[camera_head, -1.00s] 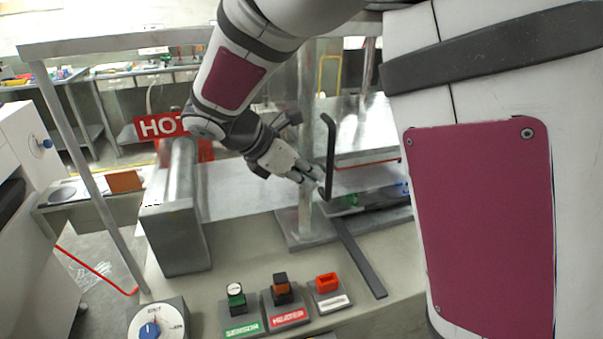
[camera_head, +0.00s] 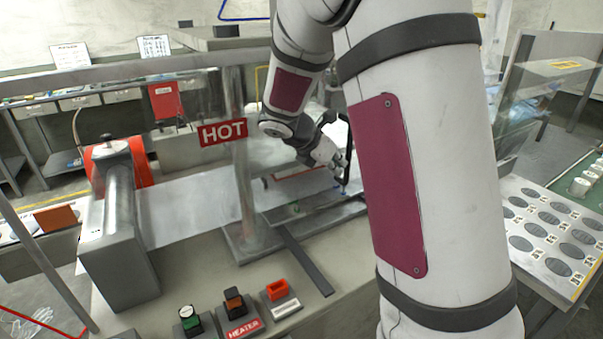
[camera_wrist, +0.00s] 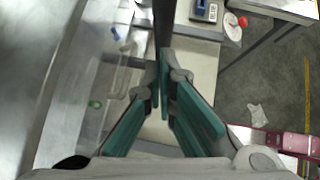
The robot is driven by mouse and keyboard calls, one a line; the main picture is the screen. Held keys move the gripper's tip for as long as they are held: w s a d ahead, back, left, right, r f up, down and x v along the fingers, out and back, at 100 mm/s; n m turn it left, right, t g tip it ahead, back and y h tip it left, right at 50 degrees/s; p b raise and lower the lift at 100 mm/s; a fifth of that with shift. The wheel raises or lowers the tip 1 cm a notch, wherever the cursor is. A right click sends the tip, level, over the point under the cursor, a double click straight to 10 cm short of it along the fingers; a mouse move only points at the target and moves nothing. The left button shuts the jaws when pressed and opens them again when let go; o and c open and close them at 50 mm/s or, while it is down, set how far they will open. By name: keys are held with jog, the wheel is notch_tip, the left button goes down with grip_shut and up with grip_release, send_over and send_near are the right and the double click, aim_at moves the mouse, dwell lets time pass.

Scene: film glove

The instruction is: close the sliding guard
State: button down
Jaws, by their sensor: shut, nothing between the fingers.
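The sliding guard is a clear panel with a red HOT sign (camera_head: 222,132). A black upright handle bar (camera_head: 348,155) stands at its right; the panel's own edges are hard to see. My gripper (camera_head: 340,186) is at the lower part of the bar, on its left side. In the wrist view, my gripper's green-padded fingers (camera_wrist: 165,78) come together at the tips, and the dark bar (camera_wrist: 163,22) runs up just beyond them. The fingers are shut with nothing between them. They look close against the bar, but I cannot tell whether they touch it.
A grey roller block (camera_head: 122,235) stands at the left of the machine. Push buttons (camera_head: 236,303) sit on the front ledge, with a dark flat strip (camera_head: 305,262) behind them. A metal post (camera_head: 236,165) rises mid-machine. A table with dark round pads (camera_head: 550,235) is at the right.

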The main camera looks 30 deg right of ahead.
jog(key=d+p, duration=0.1)
jog(key=d, duration=2.1)
jog(key=shift+r, duration=0.1)
